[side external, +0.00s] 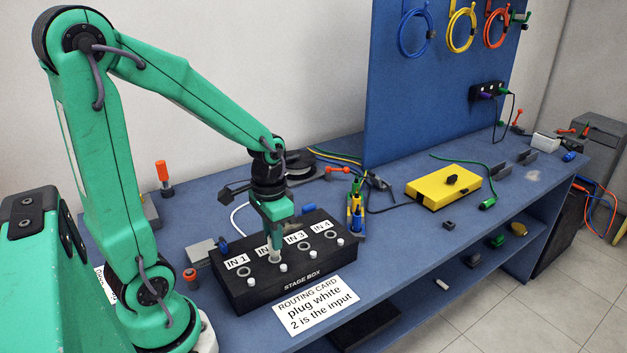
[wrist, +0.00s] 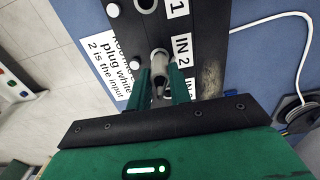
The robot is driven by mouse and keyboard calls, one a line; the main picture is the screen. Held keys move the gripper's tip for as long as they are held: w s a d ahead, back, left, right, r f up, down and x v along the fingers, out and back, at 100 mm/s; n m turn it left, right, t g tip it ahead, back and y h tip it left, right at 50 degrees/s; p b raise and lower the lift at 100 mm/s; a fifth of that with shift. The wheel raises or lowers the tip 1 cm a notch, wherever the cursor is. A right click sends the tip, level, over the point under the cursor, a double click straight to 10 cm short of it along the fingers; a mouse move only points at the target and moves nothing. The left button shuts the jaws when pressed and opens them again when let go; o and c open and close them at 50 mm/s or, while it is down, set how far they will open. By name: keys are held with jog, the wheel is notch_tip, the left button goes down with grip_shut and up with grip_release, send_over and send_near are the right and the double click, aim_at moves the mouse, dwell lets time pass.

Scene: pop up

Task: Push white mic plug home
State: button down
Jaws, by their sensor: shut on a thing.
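The white mic plug (side external: 274,254) is upright between my gripper's fingers, at the IN 2 position of the black stage box (side external: 300,279). It also shows in the wrist view (wrist: 160,66), beside the IN 2 label (wrist: 182,50). My gripper (side external: 274,240) points down over the box and is shut on the plug; its green fingers show on both sides of the plug in the wrist view (wrist: 160,88). The plug's lower end meets the box top, but how deep it sits in the socket cannot be told. The fingers partly hide the IN 2 label in the side view.
A routing card (side external: 315,305) at the box's front reads "plug white 2 is the input". Open sockets IN 1 (side external: 243,272), IN 3 and IN 4 flank the plug. A white cable (wrist: 275,18) curves beside the box. A yellow box (side external: 440,184) stands right.

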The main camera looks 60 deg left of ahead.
jog(key=shift+f, duration=0.65)
jog(key=c, duration=1.2)
grip_release()
jog(key=shift+r, duration=0.15)
jog(key=shift+r, duration=3.75)
jog(key=shift+d+r, duration=0.1)
jog(key=shift+s+d+r+t, duration=0.15)
jog(key=shift+d+r+t, duration=0.2)
jog(key=shift+r, duration=0.15)
jog(key=s+d+r+t, duration=0.3)
jog(key=d+r+t, duration=0.2)
jog(key=d+r, duration=0.1)
jog(key=shift+s+r, duration=0.25)
jog(key=shift+s, duration=0.05)
